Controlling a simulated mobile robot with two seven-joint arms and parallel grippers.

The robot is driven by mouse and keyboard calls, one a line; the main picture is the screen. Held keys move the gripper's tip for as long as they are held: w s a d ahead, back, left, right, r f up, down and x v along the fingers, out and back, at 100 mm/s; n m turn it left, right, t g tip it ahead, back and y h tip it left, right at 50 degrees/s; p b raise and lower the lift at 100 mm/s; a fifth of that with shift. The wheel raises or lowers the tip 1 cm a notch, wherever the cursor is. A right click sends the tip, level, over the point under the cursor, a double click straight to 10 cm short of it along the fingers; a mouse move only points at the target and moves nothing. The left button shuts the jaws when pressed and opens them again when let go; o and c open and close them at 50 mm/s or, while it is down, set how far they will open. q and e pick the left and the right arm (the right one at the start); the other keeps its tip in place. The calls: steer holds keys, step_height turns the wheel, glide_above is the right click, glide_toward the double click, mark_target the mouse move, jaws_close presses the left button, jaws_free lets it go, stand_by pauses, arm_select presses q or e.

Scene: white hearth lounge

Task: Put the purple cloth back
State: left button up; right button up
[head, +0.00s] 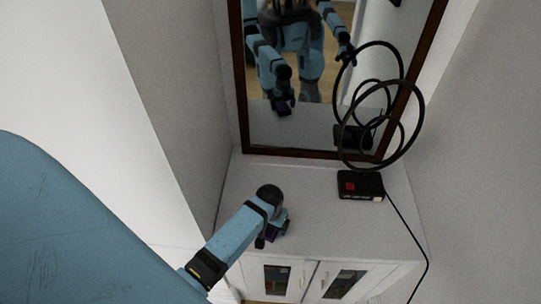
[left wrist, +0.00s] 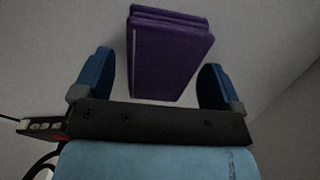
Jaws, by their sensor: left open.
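The purple cloth (left wrist: 165,58) is a folded, block-like stack with layered edges in the left wrist view. It lies between the two spread blue fingers of my left gripper (left wrist: 158,66), with a gap on each side. In the head view my left gripper (head: 273,231) is low over the white cabinet top (head: 325,225), near its front edge. Only a small dark purple bit of the cloth (head: 272,230) shows there, the rest hidden by the gripper and wrist. My right gripper is not directly in view.
A dark-framed mirror (head: 300,130) stands at the cabinet's back and reflects my body. A black box with a red mark (head: 360,186) and looped black cable (head: 421,105) is at the right. Cabinet doors (head: 309,281) are below; walls close in both sides.

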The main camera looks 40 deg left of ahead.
mark_target(268, 231)
arm_select(q)
step_height(268, 231, up, 12)
steer(key=b, duration=0.1)
steer(key=f+t, duration=0.1)
steer(key=s+f+m+t, duration=0.1)
steer(key=s+d+f, duration=0.1)
steer(key=f, duration=0.1)
steer(key=shift+s+f+t, duration=0.1)
steer(key=shift+s+t, duration=0.15)
steer(key=shift+t, duration=0.15)
steer(key=s+d+f+m+t, duration=0.1)
steer(key=s+d+f+t, duration=0.1)
steer(key=s+t, duration=0.1)
steer(key=shift+f+m+h, duration=0.15)
steer(key=shift+m+h, duration=0.25)
steer(key=s+d+r+m+t+h, duration=0.1)
steer(key=s+d+m+t+h, duration=0.1)
steer(key=s+d+t, duration=0.2)
steer(key=shift+s+t, duration=0.3)
steer(key=shift+s, duration=0.9)
